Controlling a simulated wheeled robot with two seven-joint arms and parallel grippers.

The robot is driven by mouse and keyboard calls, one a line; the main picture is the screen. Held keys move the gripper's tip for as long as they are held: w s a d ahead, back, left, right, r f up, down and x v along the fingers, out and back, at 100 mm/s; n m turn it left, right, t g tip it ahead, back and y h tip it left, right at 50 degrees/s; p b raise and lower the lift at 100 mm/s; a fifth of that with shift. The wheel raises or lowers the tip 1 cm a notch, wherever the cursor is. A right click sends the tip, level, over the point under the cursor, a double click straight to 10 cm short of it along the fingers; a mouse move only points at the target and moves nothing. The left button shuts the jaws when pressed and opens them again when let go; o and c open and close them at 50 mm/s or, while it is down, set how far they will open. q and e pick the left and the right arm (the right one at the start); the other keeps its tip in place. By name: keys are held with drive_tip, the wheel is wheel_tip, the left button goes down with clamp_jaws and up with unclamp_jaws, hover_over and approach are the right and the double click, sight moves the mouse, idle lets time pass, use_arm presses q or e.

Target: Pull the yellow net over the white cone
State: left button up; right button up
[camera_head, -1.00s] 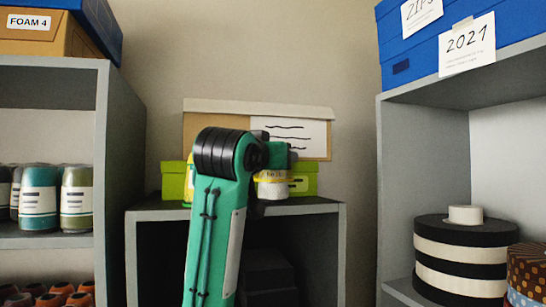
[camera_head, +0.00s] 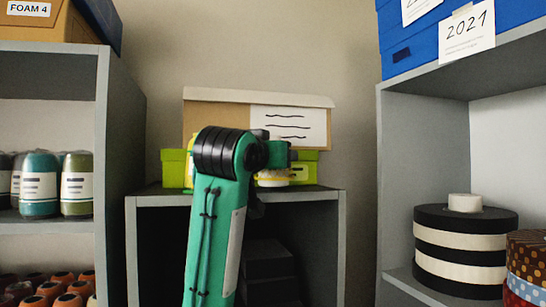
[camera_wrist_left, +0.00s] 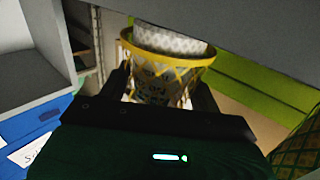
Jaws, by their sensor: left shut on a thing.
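A white cone (camera_wrist_left: 172,41) stands on the shelf top, against the grey surface in the left wrist view. The yellow net (camera_wrist_left: 169,61) is around the cone, its yellow rim circling it, with a short band of bare white below the rim. My left gripper (camera_wrist_left: 165,88) is shut on the net, a finger on each side of the cone. In the head view my green arm hides most of the gripper; part of the white cone (camera_head: 272,182) shows to its right. My right gripper is not in view.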

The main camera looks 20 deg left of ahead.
use_arm(q)
drive_tip(key=o, duration=1.1)
drive_tip(key=shift+s+b, duration=0.4)
drive_tip(key=shift+s, duration=0.1)
drive_tip(key=s+b, duration=0.6)
drive_tip(key=s, duration=0.6)
drive_tip(key=shift+s+a, duration=0.35)
drive_tip(key=shift+s, duration=0.05)
